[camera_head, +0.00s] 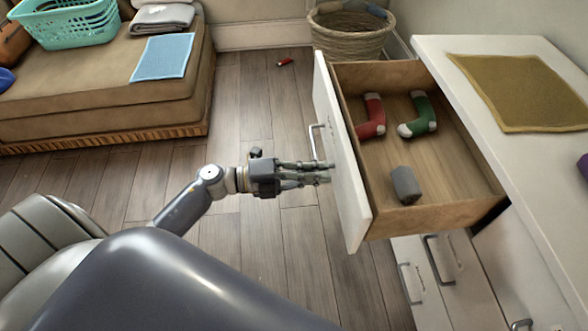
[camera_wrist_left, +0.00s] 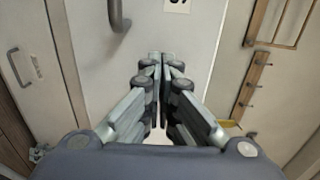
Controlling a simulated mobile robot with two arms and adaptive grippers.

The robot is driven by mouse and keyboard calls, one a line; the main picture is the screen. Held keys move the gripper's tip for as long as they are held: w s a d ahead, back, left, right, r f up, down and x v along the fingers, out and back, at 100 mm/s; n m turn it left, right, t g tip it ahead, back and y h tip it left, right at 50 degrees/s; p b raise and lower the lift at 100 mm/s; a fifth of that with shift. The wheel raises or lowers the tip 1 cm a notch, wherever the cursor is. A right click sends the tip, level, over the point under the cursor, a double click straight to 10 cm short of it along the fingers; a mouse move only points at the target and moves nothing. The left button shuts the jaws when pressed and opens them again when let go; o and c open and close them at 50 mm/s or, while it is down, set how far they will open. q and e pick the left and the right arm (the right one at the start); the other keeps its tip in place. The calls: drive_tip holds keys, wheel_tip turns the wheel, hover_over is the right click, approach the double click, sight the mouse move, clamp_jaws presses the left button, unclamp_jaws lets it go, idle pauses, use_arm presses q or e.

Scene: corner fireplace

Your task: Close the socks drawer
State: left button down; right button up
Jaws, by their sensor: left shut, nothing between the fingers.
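The socks drawer (camera_head: 455,212) is pulled well out of the white dresser in the head view. Inside it lie a red sock (camera_head: 372,116), a green sock (camera_head: 421,115) and a grey rolled bundle (camera_head: 405,185). Its white front (camera_head: 343,160) carries a metal handle (camera_head: 318,138). My left gripper (camera_head: 328,173) is shut and empty, with its fingertips close to the drawer front, just below the handle in the picture. I cannot tell whether they touch it. The left wrist view shows the closed fingertips (camera_wrist_left: 161,62) before a white panel with a handle (camera_wrist_left: 118,15). My right gripper is not in view.
The white dresser top (camera_head: 440,50) holds a mustard cloth (camera_head: 522,92). Lower drawers (camera_head: 440,275) sit below the open one. A wicker basket (camera_head: 350,36) stands behind it. A brown bed (camera_head: 95,90) is at the left. A small red object (camera_head: 285,62) lies on the otherwise clear wooden floor.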

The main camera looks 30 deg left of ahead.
use_arm(q)
drive_tip(key=shift+x, duration=1.2)
